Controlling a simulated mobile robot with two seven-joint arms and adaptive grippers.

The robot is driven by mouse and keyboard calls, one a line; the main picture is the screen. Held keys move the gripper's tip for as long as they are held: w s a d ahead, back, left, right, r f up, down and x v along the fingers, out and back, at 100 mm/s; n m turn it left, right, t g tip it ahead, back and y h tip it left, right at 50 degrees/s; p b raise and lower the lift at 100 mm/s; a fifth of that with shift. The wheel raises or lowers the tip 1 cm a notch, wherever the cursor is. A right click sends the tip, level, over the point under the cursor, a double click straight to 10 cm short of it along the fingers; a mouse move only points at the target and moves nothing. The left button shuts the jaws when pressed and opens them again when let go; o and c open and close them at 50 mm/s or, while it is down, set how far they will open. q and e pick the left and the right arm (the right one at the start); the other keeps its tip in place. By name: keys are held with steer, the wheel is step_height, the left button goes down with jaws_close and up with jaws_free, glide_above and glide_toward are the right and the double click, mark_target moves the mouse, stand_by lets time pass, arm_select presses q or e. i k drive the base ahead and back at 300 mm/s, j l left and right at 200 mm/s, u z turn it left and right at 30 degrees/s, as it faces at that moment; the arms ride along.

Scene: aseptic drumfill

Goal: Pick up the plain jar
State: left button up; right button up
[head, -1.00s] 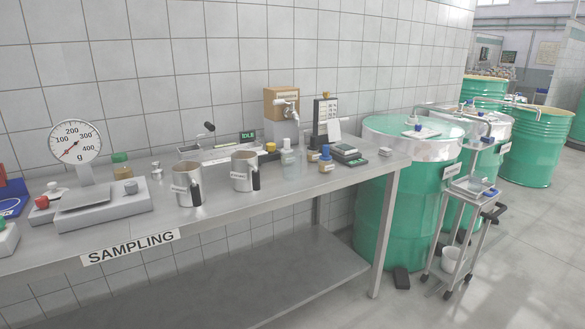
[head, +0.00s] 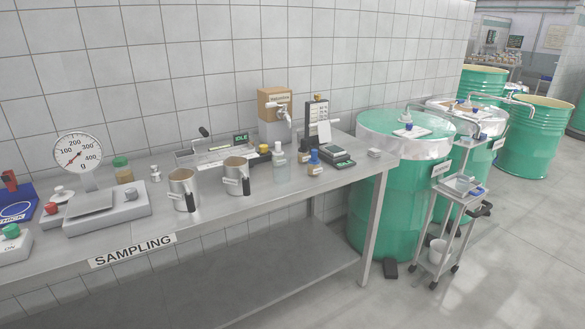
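Several small containers stand on the steel sampling bench (head: 225,208). A clear jar with a white cap (head: 277,156) stands upright right of the metal jugs. A small brown bottle with a blue cap (head: 315,164) stands to its right, and a tan jar with a green lid (head: 123,171) stands by the dial scale at the left. I cannot tell for sure which one is the plain jar, as labels are too small to read. Neither of my grippers is in view, and nothing is seen holding any jar.
Two metal jugs (head: 183,189) (head: 236,176) stand near the bench's front. The dial scale (head: 104,209) is at left, a tap dispenser (head: 276,115) at the back. Green drums (head: 388,203) and a trolley (head: 452,214) stand right of the bench. Floor at lower right is open.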

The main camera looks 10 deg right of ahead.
mark_target(282, 169)
steer(key=i+l+z, duration=0.25)
steer(key=i+l, duration=0.45)
steer(key=l, duration=0.15)
